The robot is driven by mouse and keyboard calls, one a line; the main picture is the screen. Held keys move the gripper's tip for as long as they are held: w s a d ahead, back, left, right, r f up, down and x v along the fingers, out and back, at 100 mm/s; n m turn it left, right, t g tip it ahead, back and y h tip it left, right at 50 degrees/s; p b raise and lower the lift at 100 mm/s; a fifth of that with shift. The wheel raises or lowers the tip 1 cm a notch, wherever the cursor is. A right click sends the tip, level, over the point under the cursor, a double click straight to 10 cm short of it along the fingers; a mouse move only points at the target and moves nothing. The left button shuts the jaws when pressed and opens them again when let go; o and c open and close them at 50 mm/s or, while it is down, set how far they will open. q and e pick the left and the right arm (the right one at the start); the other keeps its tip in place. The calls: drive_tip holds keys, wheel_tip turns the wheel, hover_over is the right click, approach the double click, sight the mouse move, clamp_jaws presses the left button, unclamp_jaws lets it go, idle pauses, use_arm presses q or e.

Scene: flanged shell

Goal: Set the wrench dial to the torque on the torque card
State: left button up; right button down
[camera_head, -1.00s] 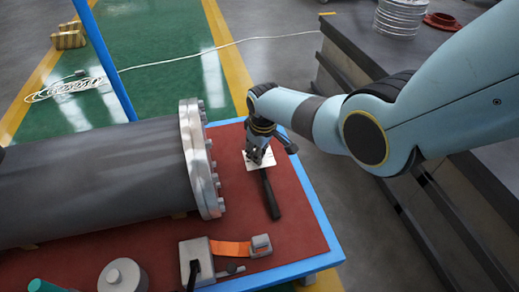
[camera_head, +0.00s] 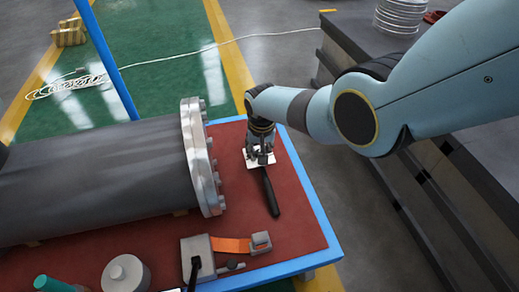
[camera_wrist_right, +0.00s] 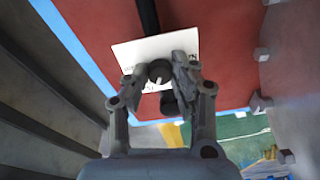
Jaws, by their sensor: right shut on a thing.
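The wrench's black handle (camera_head: 270,192) lies on the red table top, and it also shows in the right wrist view (camera_wrist_right: 148,15). A white plate (camera_wrist_right: 130,52) with a few dark marks, too small to read, lies at its far end. A dark round dial (camera_wrist_right: 159,70) with a pale pointer line sits over the plate. My right gripper (camera_head: 260,158) points down over the plate. Its fingers (camera_wrist_right: 160,75) are shut on the dial, one on each side, and hide part of the plate. I cannot make out a separate torque card. My left gripper is not in view.
A large grey shell (camera_head: 90,180) with a bolted flange (camera_head: 202,158) lies left of the wrench. A grey device with an orange strap (camera_head: 232,245) and a grey round weight (camera_head: 126,273) are near the front. The table's right side is clear.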

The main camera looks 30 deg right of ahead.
drive_tip(key=shift+m, duration=0.5)
drive_tip(key=c, duration=1.1)
unclamp_jaws()
wheel_tip(320, 180, up, 12)
drive_tip(key=s, duration=0.2)
drive_tip(key=shift+a, duration=0.3)
drive_tip(key=shift+f, duration=0.15)
